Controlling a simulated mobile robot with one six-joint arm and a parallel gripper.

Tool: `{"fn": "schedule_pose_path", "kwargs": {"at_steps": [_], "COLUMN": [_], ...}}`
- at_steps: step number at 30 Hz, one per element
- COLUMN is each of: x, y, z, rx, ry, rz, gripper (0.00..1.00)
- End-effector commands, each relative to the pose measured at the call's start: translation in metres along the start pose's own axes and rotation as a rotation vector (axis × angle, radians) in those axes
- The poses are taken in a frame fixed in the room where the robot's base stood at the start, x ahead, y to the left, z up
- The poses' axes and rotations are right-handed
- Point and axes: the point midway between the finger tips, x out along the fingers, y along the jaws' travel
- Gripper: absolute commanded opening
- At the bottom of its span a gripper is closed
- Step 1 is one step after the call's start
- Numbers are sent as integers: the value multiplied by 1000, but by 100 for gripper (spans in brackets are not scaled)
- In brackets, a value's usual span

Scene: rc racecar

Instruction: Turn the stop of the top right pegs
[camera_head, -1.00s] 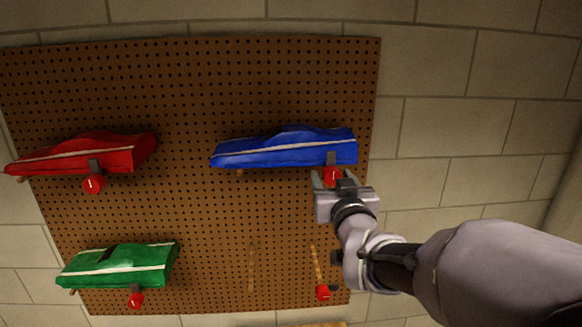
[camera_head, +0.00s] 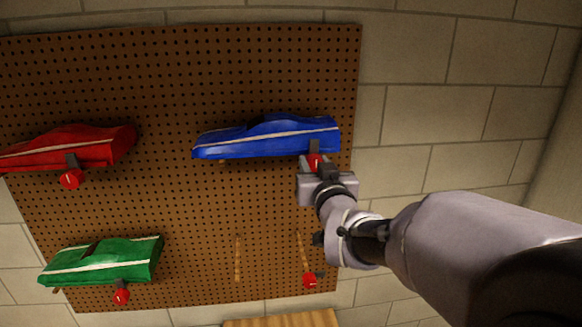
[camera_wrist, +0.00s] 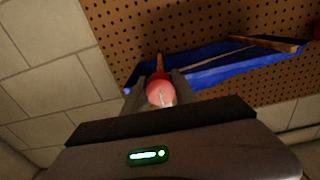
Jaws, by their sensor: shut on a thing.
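The blue car (camera_head: 268,138) rests on pegs at the top right of the brown pegboard (camera_head: 190,60). Below its right end is a red stop (camera_head: 314,162) beneath a dark bracket. My gripper (camera_head: 313,168) is at this stop, with its fingers on either side of it. In the wrist view the red stop (camera_wrist: 160,92) sits between the two grey fingers, with a white mark on its face. The blue car (camera_wrist: 225,65) and a wooden peg show just beyond. The fingers hide the sides of the stop.
A red car (camera_head: 70,148) hangs at the top left and a green car (camera_head: 105,262) at the bottom left, each with a red stop. Bare pegs with a red stop (camera_head: 309,281) are at the bottom right. A wooden surface (camera_head: 282,319) is below. Block wall surrounds the board.

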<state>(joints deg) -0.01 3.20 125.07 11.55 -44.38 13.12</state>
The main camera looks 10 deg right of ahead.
Motion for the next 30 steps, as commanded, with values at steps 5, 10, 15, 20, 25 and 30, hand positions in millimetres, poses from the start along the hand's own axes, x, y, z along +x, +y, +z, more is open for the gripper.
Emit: {"fn": "schedule_pose_path", "kwargs": {"at_steps": [5, 10, 15, 20, 25, 30], "x": [0, 0, 0, 0, 0, 0], "y": [0, 0, -1, -1, -2, -2], "z": [6, 8, 9, 9, 7, 4], "rx": [82, 219, 381, 534, 697, 857], "ry": [6, 9, 6, 5, 4, 3], "rz": [-1, -2, -2, -2, -2, -3], "gripper": [0, 0, 0, 0, 0, 0]}}
